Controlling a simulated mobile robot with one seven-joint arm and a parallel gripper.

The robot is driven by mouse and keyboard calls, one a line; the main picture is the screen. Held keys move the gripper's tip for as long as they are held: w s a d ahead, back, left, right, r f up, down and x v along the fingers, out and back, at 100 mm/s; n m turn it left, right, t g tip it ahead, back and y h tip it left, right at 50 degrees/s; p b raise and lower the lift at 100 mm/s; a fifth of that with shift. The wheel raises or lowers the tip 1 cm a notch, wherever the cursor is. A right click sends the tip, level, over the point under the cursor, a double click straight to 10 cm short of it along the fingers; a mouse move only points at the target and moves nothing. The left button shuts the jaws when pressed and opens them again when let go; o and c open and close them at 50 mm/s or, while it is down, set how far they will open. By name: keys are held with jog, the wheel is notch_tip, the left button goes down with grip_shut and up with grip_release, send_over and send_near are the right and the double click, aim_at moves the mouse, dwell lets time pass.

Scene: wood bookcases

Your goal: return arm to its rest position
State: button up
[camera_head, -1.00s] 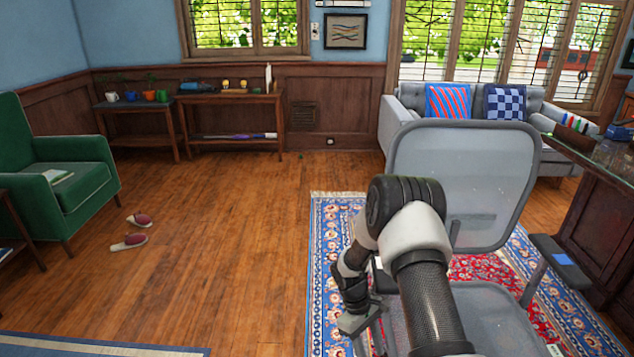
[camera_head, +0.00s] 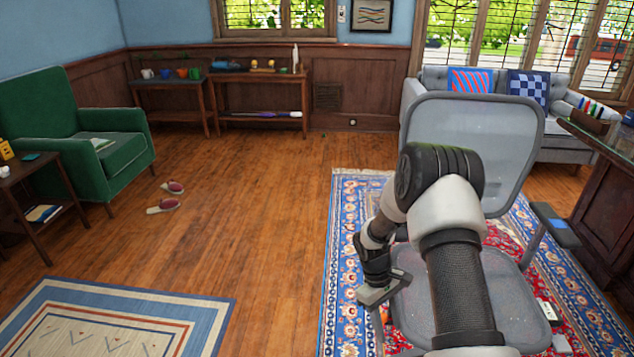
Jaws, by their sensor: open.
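My arm (camera_head: 450,240) rises from the bottom of the head view, bends at a black joint and folds down to the left. My gripper (camera_head: 376,296) hangs at the lower end, in front of the grey office chair's seat (camera_head: 440,300) as seen from here. It is small in the picture and nothing shows between its fingers. I cannot tell whether it touches the chair.
A grey mesh office chair stands on a red and blue rug (camera_head: 350,220), close to my arm. A dark desk (camera_head: 600,190) is at the right. A green armchair (camera_head: 85,140) and slippers (camera_head: 165,205) are at the left. The wood floor (camera_head: 255,210) between is mostly clear.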

notch_tip(320, 180, up, 27)
jog(key=s+a+m+t, duration=0.1)
jog(key=s+m+t, duration=0.1)
jog(key=m+t, duration=0.15)
jog(key=s+a+r+m+t+y, duration=0.1)
jog(key=s+a+r+m+t, duration=0.15)
jog(key=s+r, duration=0.55)
jog(key=s+a+r+m+t+y, duration=0.1)
jog(key=s+r+t+y, duration=0.15)
jog(key=s+r, duration=0.6)
notch_tip(320, 180, up, 21)
jog(key=s+p, duration=0.2)
jog(key=p, duration=2.1)
jog(key=shift+r+h+p, duration=0.2)
jog(key=shift+h+p, duration=0.15)
jog(key=shift+a, duration=0.1)
